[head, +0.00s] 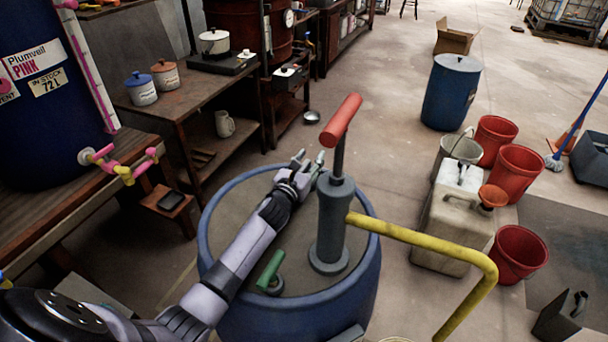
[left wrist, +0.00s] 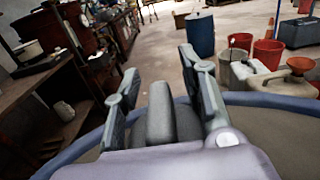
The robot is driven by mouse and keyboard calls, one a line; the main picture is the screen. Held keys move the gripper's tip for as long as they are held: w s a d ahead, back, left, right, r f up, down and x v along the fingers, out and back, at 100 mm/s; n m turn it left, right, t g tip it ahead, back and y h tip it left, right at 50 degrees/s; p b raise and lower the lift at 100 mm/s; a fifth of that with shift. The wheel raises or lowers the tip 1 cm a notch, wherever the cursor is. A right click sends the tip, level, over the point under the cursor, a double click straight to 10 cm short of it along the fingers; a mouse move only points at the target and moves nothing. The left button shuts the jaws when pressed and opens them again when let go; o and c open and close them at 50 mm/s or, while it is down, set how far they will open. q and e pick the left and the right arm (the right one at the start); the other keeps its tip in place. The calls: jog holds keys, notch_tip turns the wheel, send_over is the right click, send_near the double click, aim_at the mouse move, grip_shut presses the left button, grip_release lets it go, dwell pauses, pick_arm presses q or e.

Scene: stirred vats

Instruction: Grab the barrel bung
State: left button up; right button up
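A blue barrel (head: 300,315) with a flat tan top stands in front of me in the head view. A green-handled plug with a grey ring at its base, which looks like the barrel bung (head: 271,269), sits on the near left part of the top. My left forearm passes just left of it. My left gripper (head: 308,160) is over the barrel's far rim, well beyond the bung, with its fingers apart. The left wrist view shows the two fingers (left wrist: 160,78) spread and nothing held; the bung is not seen there. My right gripper is not in view.
A grey pump (head: 335,220) with a red handle and yellow spout (head: 440,245) rises from the barrel top, right of the bung. A beige jerrycan (head: 455,225) and red buckets (head: 518,170) stand right. A workbench (head: 190,95) stands left.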

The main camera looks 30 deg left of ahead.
pick_arm(q)
jog(key=shift+c, duration=0.3)
grip_shut()
dwell(0.3)
